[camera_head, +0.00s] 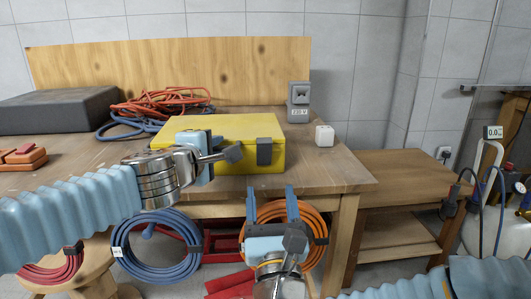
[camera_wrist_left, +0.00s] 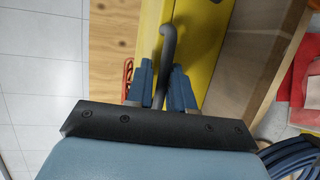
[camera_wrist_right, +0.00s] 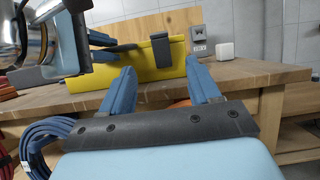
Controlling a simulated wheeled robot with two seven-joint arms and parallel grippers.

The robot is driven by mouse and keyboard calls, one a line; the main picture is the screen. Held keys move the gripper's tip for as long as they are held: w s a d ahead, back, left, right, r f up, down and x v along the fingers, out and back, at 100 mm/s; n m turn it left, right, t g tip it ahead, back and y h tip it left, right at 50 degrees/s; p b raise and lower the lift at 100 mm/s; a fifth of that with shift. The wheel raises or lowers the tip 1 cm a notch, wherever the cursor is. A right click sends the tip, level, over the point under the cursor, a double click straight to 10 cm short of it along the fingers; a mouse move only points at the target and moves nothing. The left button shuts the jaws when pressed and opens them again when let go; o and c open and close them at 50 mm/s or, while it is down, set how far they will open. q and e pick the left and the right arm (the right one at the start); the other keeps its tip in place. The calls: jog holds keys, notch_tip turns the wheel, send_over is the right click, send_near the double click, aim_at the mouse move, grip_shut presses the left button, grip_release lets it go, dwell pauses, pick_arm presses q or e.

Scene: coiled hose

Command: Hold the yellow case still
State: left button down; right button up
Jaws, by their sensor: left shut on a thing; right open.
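The yellow case (camera_head: 240,130) lies on the wooden workbench, with a dark grey latch (camera_head: 264,151) on its front. My left gripper (camera_head: 200,140) is at the left part of the case's front. In the left wrist view its fingers are shut on a dark grey curved handle (camera_wrist_left: 167,45) in front of the yellow surface. The left hand hides part of the case. My right gripper (camera_head: 271,192) is open and empty, fingers pointing up, in front of the bench edge and below the case. The case also shows ahead of it in the right wrist view (camera_wrist_right: 140,72).
Red and blue hoses (camera_head: 155,105) lie behind the case, beside a dark grey box (camera_head: 60,110). A grey socket unit (camera_head: 298,100) and a small white block (camera_head: 324,135) stand to its right. Coiled blue (camera_head: 120,250) and orange hoses (camera_head: 320,232) are below the bench top.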

aim_at(265, 146)
jog(key=x, duration=1.1)
jog(key=shift+w, duration=0.3)
jog(key=shift+c, duration=0.2)
jog(key=c, duration=1)
jog(key=shift+w+r+g, duration=0.1)
jog(key=shift+r+g, duration=0.1)
jog(key=shift+g, duration=0.1)
jog(key=shift+w+g, duration=0.2)
jog(key=shift+g, duration=0.2)
